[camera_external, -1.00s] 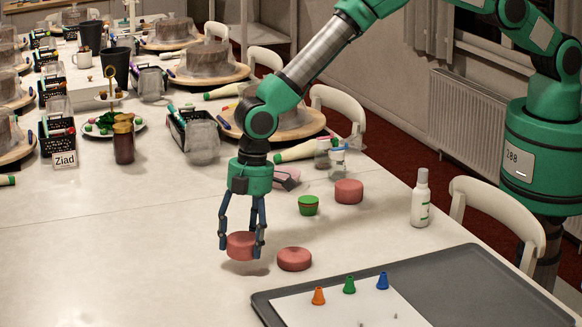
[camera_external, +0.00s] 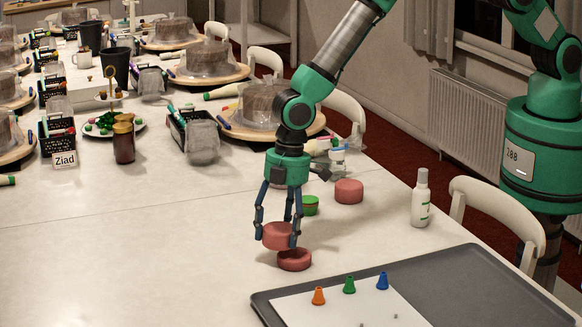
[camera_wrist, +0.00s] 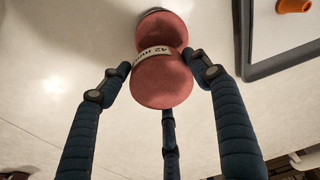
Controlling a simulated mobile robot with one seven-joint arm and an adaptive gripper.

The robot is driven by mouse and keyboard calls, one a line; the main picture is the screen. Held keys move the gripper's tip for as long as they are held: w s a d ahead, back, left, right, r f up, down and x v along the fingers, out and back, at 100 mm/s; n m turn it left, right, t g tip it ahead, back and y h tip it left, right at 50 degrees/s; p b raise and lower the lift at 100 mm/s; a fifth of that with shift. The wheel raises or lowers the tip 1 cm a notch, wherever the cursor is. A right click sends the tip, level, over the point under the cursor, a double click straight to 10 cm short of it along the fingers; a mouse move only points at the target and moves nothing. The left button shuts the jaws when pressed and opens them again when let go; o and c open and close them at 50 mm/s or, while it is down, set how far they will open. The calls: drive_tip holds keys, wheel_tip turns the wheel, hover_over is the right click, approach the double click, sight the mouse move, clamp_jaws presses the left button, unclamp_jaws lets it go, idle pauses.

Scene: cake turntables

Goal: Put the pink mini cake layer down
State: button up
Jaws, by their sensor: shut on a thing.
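My gripper (camera_external: 278,232) is shut on a pink mini cake layer (camera_external: 278,236), with its fingers around the sides. The held layer also shows between the fingers in the wrist view (camera_wrist: 162,84). It hangs above a second pink layer (camera_external: 294,260) on the table and a little to its left in the outside view; I cannot tell whether they touch. In the wrist view the second layer (camera_wrist: 160,28) is just beyond the held one, and a pale label (camera_wrist: 152,54) with partly readable letters shows between them. A third pink layer (camera_external: 349,191) stands farther back.
A grey tray (camera_external: 480,268) with a white sheet and orange, green and blue cones lies at front right. A green-lidded tub (camera_external: 310,205) stands behind my gripper, and a white bottle (camera_external: 421,198) to the right. The table at front left is clear.

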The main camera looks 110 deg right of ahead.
idle(0.5)
drive_tip(key=shift+s+d, duration=0.3)
drive_tip(key=shift+n+g, duration=0.3)
drive_tip(key=s+d, duration=0.4)
drive_tip(key=s, duration=0.1)
drive_tip(key=s+d, duration=0.4)
drive_tip(key=s, duration=0.2)
drive_tip(key=s+d, duration=0.4)
drive_tip(key=s, duration=0.1)
drive_tip(key=shift+s+r+b, duration=0.15)
drive_tip(key=shift+s+b, duration=0.15)
drive_tip(key=shift+b, duration=0.1)
drive_tip(key=shift+s+d, duration=0.4)
drive_tip(key=shift+s, duration=0.35)
drive_tip(key=w+d, duration=0.1)
drive_tip(key=w, duration=0.4)
drive_tip(key=w+f, duration=0.1)
drive_tip(key=w, duration=0.4)
drive_tip(key=w+d+b, duration=0.1)
drive_tip(key=w, duration=0.5)
drive_tip(key=shift+d+f, duration=0.25)
drive_tip(key=shift+d, duration=0.05)
drive_tip(key=shift+s+f, duration=0.1)
drive_tip(key=shift+f, duration=1.65)
